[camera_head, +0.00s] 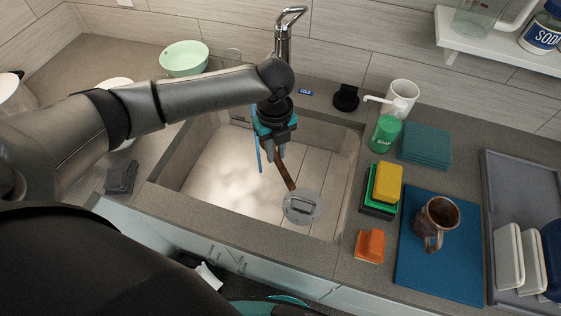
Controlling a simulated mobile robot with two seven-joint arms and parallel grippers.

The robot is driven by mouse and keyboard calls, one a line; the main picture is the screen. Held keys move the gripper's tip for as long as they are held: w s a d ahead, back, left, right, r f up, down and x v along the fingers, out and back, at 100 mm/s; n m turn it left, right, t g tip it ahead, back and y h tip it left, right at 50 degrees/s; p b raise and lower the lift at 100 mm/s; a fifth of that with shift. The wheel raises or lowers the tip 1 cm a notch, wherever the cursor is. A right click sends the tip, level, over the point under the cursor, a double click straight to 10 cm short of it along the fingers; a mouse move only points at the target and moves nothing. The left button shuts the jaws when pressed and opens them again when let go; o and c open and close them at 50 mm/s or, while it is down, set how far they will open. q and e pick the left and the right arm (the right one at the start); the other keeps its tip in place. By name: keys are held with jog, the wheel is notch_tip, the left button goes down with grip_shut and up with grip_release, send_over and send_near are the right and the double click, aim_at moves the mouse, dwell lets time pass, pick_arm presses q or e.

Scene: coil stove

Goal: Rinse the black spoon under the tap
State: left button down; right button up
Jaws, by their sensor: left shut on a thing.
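My left gripper (278,153) reaches over the sink (319,166) and points down, shut on a slim dark brown handle (287,177). I take this for the spoon; it looks brown rather than black, and its bowl cannot be made out. Its lower end is close above a grey round disc (302,207) in the sink that looks like a drain; I cannot tell whether they touch. The chrome tap (283,38) stands behind the sink, partly hidden by my left arm. No water stream is clearly visible. My right gripper is not in view.
A thin blue strip (257,153) hangs beside the gripper. Right of the sink are a green soap bottle (385,134), stacked sponges (386,183), an orange block (370,245) and a mug (437,222) on a blue mat (424,272). A green bowl (184,58) stands behind left.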

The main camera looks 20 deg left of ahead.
pick_arm(q)
jog(key=w+a+b, duration=0.1)
jog(key=b, duration=0.1)
jog(key=w+a+f+b, duration=0.1)
jog(key=w+a+b, duration=0.2)
jog(key=shift+w+a+f+b, duration=0.1)
jog(key=shift+f+b, duration=0.15)
jog(key=shift+b, duration=0.1)
jog(key=shift+w+a, duration=0.25)
jog(key=shift+w+a+f+b, duration=0.2)
jog(key=shift+w+a+b, duration=0.15)
jog(key=shift+w+a, duration=0.7)
jog(key=shift+w+d, duration=0.1)
jog(key=shift+w+d, duration=0.3)
jog(key=shift+w, duration=0.05)
jog(key=shift+s+a+p, duration=0.45)
jog(key=shift+p, duration=0.4)
jog(key=shift+w+d, duration=0.1)
jog(key=shift+d, duration=0.05)
